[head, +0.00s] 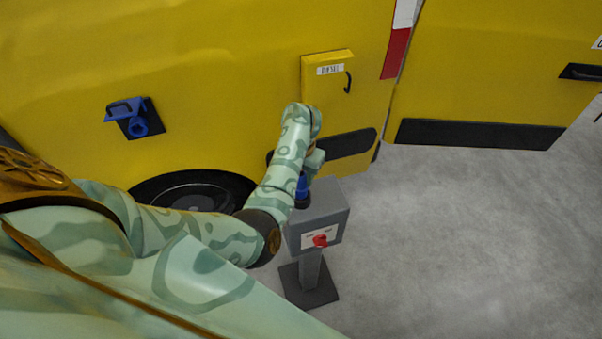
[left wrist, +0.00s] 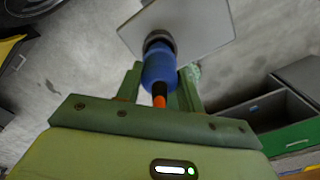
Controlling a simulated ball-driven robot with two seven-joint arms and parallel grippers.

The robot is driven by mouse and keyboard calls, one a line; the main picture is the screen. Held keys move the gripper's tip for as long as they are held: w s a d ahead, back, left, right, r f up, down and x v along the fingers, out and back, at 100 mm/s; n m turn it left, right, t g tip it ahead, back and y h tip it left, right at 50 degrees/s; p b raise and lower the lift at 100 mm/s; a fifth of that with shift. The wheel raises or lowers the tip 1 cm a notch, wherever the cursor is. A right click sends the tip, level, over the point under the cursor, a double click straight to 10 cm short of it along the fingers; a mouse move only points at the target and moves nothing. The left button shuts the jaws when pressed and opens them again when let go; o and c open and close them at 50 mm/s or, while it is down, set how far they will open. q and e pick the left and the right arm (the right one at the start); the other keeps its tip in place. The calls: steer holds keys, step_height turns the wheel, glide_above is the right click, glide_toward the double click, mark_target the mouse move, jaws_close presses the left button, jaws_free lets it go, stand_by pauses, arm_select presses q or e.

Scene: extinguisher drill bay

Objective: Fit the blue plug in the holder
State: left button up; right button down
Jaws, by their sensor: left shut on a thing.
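The blue plug (head: 302,187) is upright over the top of a grey pedestal box (head: 328,203). In the left wrist view the plug (left wrist: 158,70) has an orange part at its near end, and its far end meets a dark round collar (left wrist: 158,38) at the grey top plate. I take the collar for the holder; how deep the plug sits in it cannot be told. My left gripper (head: 307,172) is shut on the plug, its green fingers (left wrist: 160,85) on either side. My arm hides part of the plug in the head view. My right gripper is not in view.
The pedestal has a red knob (head: 320,240) on its front. A yellow vehicle (head: 220,60) stands behind, with a blue socket (head: 136,124) and a small hatch (head: 326,80). A grey and green bin (left wrist: 285,125) shows in the wrist view. Floor to the right is clear.

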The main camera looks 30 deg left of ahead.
arm_select(q)
steer(key=shift+f+b, duration=1.5)
steer(key=shift+f, duration=0.2)
steer(key=o, duration=1.2)
steer(key=shift+c, duration=0.2)
step_height(320, 180, up, 16)
steer(key=p, duration=0.5)
steer(key=shift+r+p, duration=0.2)
steer(key=shift+p, duration=0.15)
